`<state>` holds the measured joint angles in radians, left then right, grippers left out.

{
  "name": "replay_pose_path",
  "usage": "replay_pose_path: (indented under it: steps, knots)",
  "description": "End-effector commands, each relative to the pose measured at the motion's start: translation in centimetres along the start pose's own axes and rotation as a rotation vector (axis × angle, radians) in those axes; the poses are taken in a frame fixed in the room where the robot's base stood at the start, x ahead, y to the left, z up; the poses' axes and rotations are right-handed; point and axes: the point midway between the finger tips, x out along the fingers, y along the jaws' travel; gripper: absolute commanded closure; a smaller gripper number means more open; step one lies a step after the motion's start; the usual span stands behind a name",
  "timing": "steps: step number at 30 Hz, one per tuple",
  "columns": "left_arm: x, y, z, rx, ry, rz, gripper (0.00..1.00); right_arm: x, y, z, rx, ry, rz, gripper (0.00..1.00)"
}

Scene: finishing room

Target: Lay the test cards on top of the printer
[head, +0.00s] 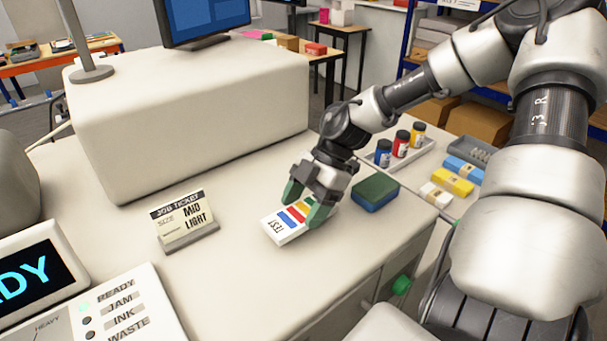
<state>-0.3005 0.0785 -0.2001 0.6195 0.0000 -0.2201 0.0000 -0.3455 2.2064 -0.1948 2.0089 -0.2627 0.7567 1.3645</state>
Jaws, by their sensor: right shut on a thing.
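The test cards (281,228) are a small white stack marked TEST with colour bars, near the middle of the head view. My right gripper (306,201) is shut on them, with its green fingertips on either side of the stack. The cards are at or just above the flat cream top of the printer (250,268); I cannot tell whether they touch it. The printer's READY display (38,267) and its panel of status labels (115,308) are at the lower left. My left gripper is not in view.
A green-and-blue block (375,193) lies close on the right. A tall cream housing (190,115) rises behind. Ink bottles (401,145) stand in a tray at right. Clear surface lies in front of the cards.

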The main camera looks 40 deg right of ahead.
Motion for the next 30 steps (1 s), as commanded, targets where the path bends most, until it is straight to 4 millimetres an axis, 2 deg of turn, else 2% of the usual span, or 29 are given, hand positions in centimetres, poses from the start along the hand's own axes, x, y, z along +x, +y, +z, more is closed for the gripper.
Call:
replay_pose_path:
  steps: [5, 17, 18, 22, 30]
  knots:
    - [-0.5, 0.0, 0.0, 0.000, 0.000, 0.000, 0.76, 1.6, 0.0, 1.1, 0.001, 0.000, -0.001, 0.63]
    - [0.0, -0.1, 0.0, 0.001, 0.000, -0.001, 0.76, 2.1, 0.0, 1.5, -0.001, 0.000, 0.000, 0.63]
    - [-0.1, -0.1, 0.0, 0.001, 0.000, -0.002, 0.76, 2.0, 0.0, 1.4, -0.001, -0.001, 0.000, 0.32]
    - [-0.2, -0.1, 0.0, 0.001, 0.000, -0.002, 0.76, 2.0, 0.0, 1.4, 0.000, -0.001, 0.000, 0.12]
    - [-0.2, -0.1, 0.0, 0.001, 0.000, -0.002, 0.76, 1.9, 0.0, 1.4, 0.000, -0.001, 0.000, 0.11]
